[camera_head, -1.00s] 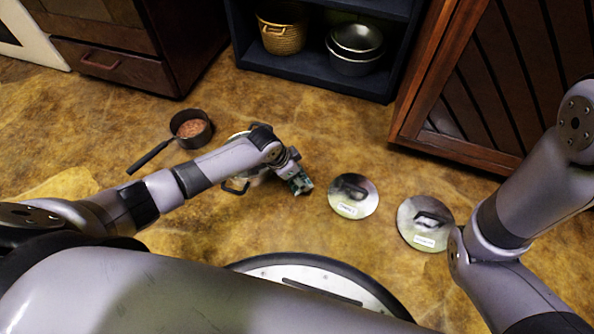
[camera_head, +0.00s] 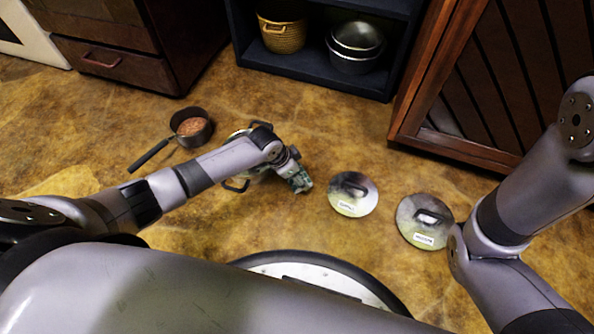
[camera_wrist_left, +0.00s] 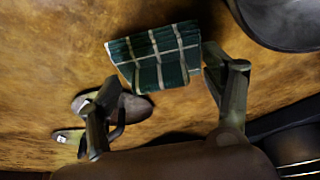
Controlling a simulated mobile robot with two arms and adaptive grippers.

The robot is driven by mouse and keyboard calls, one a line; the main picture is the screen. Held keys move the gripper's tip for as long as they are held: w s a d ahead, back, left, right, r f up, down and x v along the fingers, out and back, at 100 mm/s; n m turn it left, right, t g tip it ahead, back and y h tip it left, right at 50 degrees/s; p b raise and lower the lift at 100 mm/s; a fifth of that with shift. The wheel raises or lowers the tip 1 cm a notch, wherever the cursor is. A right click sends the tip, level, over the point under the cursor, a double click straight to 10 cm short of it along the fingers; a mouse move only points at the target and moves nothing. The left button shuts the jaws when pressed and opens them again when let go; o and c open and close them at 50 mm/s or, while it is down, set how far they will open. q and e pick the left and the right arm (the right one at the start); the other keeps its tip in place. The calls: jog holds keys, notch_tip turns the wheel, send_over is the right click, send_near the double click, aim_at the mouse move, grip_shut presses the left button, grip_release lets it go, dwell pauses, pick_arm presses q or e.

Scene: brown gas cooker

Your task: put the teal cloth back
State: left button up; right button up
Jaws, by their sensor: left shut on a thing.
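The teal cloth (camera_wrist_left: 155,58) is a folded plaid piece with pale lines. It shows in the left wrist view in front of my left gripper (camera_wrist_left: 168,95), touching the right finger. In the head view the cloth (camera_head: 302,184) is a small green patch at the end of my left arm. My left gripper (camera_head: 295,174) is shut on the cloth and holds it over the brown floor, beside a pot. My right arm shows at the right of the head view, but its gripper is out of view.
Two lids (camera_head: 353,194) (camera_head: 425,221) lie on the floor right of the cloth. A pot (camera_head: 236,184) is partly hidden under my left arm. A saucepan with reddish food (camera_head: 191,127) stands left.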

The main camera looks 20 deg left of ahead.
dwell(0.3)
pick_arm(q)
jog(key=shift+f, duration=0.35)
jog(key=shift+f+b, duration=0.45)
jog(key=shift+b, duration=0.05)
dwell(0.4)
jog(key=o, duration=1.2)
jog(key=shift+c, duration=0.2)
jog(key=shift+r, duration=0.1)
jog(key=v, duration=1.2)
